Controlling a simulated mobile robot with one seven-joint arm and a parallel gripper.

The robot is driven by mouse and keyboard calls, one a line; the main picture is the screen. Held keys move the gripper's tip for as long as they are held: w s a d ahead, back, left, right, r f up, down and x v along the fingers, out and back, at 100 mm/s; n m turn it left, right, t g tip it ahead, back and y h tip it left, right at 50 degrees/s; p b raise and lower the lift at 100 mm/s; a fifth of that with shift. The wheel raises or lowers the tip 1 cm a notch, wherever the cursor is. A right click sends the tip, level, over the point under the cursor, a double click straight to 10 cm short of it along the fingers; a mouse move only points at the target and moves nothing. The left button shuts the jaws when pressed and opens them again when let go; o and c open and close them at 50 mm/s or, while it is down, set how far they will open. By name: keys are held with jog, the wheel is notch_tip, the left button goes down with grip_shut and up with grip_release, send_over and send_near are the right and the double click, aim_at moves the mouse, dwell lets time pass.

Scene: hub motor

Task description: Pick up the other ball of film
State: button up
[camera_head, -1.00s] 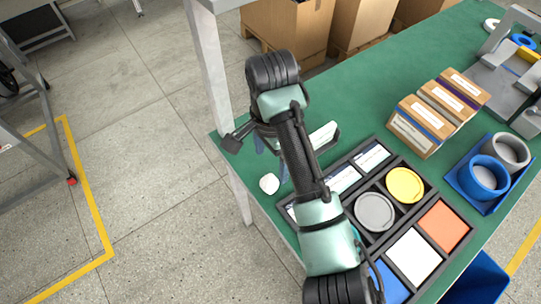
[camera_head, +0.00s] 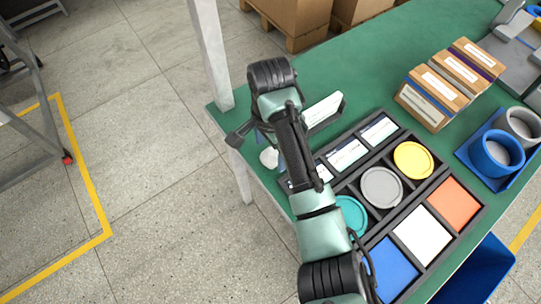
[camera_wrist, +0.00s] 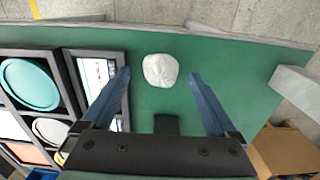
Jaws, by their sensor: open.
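A white crumpled ball of film (camera_wrist: 160,70) lies on the green table top near its edge. In the head view the ball (camera_head: 268,158) is beside my arm and partly hidden by it. My gripper (camera_wrist: 160,74) is open and empty, with its two blue fingers pointing toward the ball. In the wrist view the ball lies between the fingertips with a gap on both sides. I cannot tell how high the fingers are above the table. Only one ball of film is in view.
A black organizer (camera_head: 378,140) with labelled slots, round lids and coloured squares stands close beside the ball. A white-topped holder (camera_head: 324,110) lies near the gripper. Cardboard boxes (camera_head: 436,100) and a blue tray (camera_head: 470,150) are farther right. A grey post (camera_head: 210,60) rises at the table corner.

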notch_tip(320, 180, down, 2)
jog(key=shift+f, duration=0.25)
jog(key=c, duration=1.4)
